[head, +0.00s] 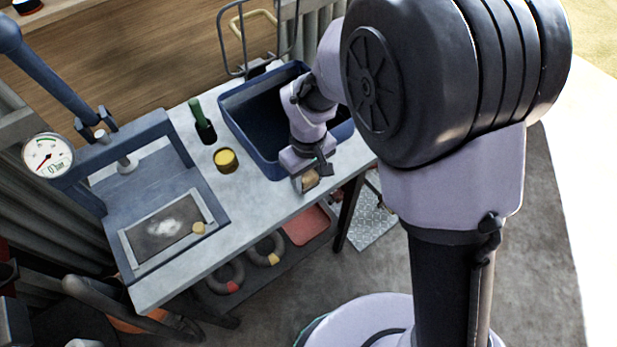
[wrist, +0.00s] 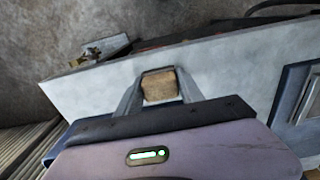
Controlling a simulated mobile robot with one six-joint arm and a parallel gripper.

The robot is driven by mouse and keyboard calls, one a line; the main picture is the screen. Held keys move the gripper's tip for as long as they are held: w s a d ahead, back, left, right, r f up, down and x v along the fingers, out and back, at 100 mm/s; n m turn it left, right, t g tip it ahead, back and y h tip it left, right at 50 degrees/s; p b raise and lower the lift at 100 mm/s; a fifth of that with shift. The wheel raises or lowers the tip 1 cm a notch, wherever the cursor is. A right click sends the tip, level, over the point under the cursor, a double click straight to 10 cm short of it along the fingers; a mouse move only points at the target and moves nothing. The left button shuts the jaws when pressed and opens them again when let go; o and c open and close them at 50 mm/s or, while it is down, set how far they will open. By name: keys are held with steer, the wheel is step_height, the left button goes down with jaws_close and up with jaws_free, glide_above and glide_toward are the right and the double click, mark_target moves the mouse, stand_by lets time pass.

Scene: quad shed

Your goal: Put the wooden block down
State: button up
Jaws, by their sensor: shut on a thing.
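The wooden block (wrist: 158,86) is a small brown block between the two fingers of my gripper (wrist: 158,92) in the wrist view. In the head view my gripper (head: 312,176) is shut on the block (head: 309,181), at the front edge of the grey workbench (head: 262,212), just in front of the blue bin. The pale bench top (wrist: 225,70) lies behind the block in the wrist view. I cannot tell whether the block touches the bench or is held above it.
The blue bin (head: 240,104) stands behind my gripper. A blue press frame (head: 150,190) with a metal tray (head: 128,245) fills the bench's left end. Bench top between tin and gripper is clear.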

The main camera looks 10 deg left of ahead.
mark_target(308, 175)
steer(key=o, duration=1.3)
steer(key=shift+s+d+f, duration=0.3)
steer(key=shift+f, duration=0.3)
step_height(308, 175, up, 14)
steer(key=f+p, duration=0.1)
steer(key=p, duration=0.5)
steer(key=d+r+m+t+y, duration=0.1)
steer(key=d+r+m, duration=0.4)
steer(key=d+r, duration=0.4)
steer(key=s+d+r+m+t, duration=0.4)
steer(key=s+d+r+m, duration=0.2)
steer(key=s+d+m, duration=0.3)
steer(key=s, duration=0.2)
steer(key=shift+s+d+r+t+y+b, duration=0.15)
steer(key=shift+s+d+t+y+b, duration=0.15)
steer(key=shift+s+d+y, duration=0.1)
